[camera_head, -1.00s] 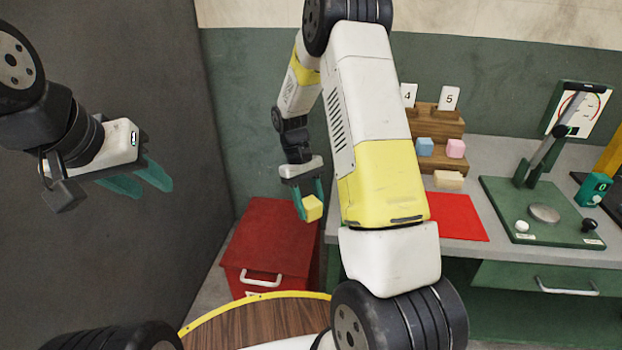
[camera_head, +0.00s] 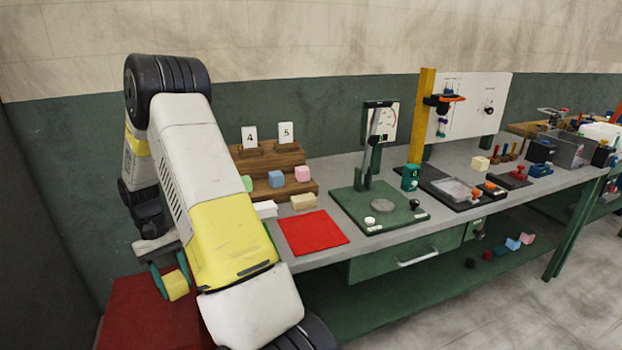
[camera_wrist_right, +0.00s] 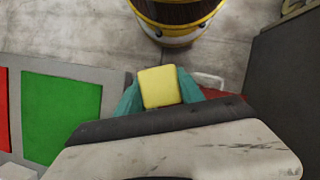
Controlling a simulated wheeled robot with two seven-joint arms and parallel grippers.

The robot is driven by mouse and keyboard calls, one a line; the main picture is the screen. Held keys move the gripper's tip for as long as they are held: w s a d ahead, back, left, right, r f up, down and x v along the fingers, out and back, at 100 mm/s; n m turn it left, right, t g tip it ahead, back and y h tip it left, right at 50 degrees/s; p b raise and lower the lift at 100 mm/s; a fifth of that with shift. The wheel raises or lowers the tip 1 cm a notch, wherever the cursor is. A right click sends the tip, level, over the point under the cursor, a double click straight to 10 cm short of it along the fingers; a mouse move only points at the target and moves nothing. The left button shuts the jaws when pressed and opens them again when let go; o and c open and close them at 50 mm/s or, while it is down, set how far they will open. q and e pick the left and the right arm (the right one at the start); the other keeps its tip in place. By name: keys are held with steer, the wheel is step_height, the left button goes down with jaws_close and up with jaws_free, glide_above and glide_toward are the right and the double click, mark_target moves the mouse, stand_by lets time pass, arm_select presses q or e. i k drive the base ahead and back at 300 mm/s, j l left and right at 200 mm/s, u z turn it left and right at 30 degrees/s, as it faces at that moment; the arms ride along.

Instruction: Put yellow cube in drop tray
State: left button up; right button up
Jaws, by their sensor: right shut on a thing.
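The yellow cube (camera_head: 177,287) is between the teal fingers of my right gripper (camera_head: 171,278), which is shut on it. It hangs in the air at the lower left of the head view, left of the bench and over the red cabinet in the picture. In the right wrist view the yellow cube (camera_wrist_right: 159,88) sits between the two fingertips. My left gripper is out of view. I cannot tell which thing is the drop tray.
A grey bench (camera_head: 345,248) runs to the right, with a red mat (camera_head: 313,232), a wooden stepped rack (camera_head: 262,160) and a green lever press (camera_head: 378,208). A green mat (camera_wrist_right: 61,115) shows in the wrist view. A red cabinet (camera_head: 150,312) stands left of the bench.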

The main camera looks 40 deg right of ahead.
mark_target(456, 190)
steer(key=k+j+z, duration=0.15)
steer(key=z, duration=0.2)
steer(key=l+z, duration=0.35)
steer(key=i+l+z, duration=0.2)
steer(key=l+z, duration=0.15)
steer(key=i+l+z, duration=0.2)
steer(key=l+z, duration=0.2)
steer(key=i+l+z, duration=0.8)
steer(key=i, duration=0.3)
